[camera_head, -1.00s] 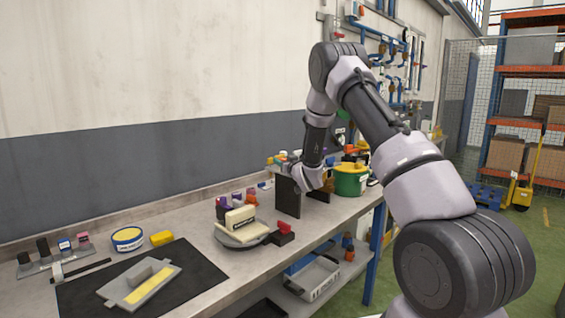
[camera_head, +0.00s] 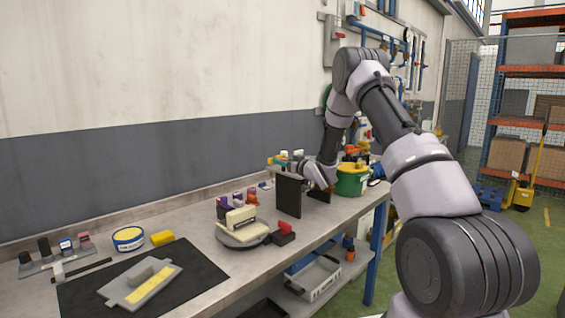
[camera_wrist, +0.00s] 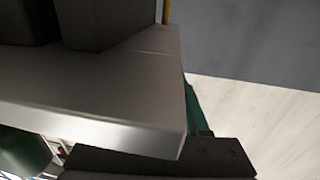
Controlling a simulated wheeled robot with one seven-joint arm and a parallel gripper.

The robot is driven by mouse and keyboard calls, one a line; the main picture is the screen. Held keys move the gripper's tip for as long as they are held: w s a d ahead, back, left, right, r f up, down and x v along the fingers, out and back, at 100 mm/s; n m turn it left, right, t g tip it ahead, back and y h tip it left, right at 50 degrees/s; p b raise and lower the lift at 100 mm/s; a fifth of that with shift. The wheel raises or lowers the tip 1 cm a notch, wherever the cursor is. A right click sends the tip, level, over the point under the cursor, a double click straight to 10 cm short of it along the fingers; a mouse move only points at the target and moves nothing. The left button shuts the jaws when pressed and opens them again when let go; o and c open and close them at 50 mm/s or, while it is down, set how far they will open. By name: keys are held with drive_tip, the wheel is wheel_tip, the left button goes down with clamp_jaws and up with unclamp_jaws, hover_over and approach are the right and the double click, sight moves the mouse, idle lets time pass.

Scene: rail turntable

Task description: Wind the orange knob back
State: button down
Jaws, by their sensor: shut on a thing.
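My gripper (camera_head: 308,170) is shut above the far part of the bench, just behind an upright black plate (camera_head: 288,196). Its fingertips and what they hold are hidden in the head view. I cannot make out the orange knob clearly in either view; it appears to be hidden in my gripper. A second dark plate (camera_head: 320,192) stands just right of the first. The wrist view is filled by a close grey slab (camera_wrist: 90,85) with dark blocks above it, and a dark bolted block (camera_wrist: 200,158) below.
A green tub (camera_head: 350,184) with a yellow top stands close to the right of my gripper. The bench's front edge runs along the right.

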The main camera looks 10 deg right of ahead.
drive_tip(key=shift+c, duration=2)
unclamp_jaws()
drive_tip(key=v, duration=1)
drive_tip(key=shift+s+d, duration=0.15)
drive_tip(key=shift+s, duration=0.25)
